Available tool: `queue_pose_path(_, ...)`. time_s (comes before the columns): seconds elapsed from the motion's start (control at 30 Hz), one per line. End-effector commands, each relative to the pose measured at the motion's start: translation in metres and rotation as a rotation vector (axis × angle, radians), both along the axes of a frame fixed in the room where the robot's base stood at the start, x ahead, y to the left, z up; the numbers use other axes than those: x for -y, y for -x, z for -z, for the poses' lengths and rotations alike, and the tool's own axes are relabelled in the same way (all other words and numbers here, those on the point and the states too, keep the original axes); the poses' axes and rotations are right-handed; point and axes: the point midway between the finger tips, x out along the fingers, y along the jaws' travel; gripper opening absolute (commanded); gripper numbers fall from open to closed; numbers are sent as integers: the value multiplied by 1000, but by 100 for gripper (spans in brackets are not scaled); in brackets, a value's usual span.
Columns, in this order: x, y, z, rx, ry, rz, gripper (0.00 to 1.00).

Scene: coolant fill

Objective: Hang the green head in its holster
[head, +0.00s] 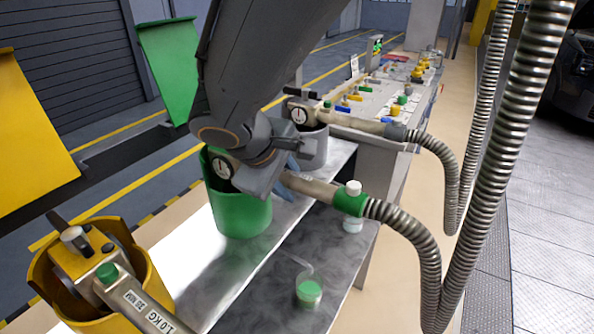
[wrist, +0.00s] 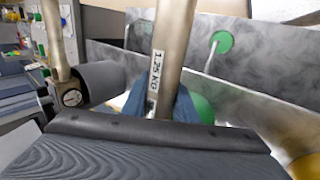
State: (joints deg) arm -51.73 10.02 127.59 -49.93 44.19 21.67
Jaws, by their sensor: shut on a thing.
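My gripper (head: 286,178) is shut on the grey handle of the green head (head: 318,190), with blue finger pads on either side. The head has a green collar (head: 350,201) where its ribbed hose starts, and a dial at its front end. That front end is at the mouth of the green holster (head: 242,214); my arm hides how deep it sits. In the wrist view the handle (wrist: 172,45), labelled 1.25 KG, runs between the pads, and a bit of green holster (wrist: 203,107) shows behind the right pad.
A yellow holster (head: 150,262) with its head stands at front left. A grey holster (head: 313,150) holds another head (head: 350,122) just behind. Hoses hang at right.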

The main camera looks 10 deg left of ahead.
Motion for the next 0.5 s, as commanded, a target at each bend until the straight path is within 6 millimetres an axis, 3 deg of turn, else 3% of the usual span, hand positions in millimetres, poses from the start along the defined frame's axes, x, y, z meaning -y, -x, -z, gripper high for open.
queue_pose_path(0.17,0,0,4,0,0,0,0)
queue_pose_path(0.2,0,0,3,0,0,0,33)
queue_pose_path(0.3,0,0,3,0,0,0,48)
queue_pose_path(0.5,0,0,3,0,0,0,48)
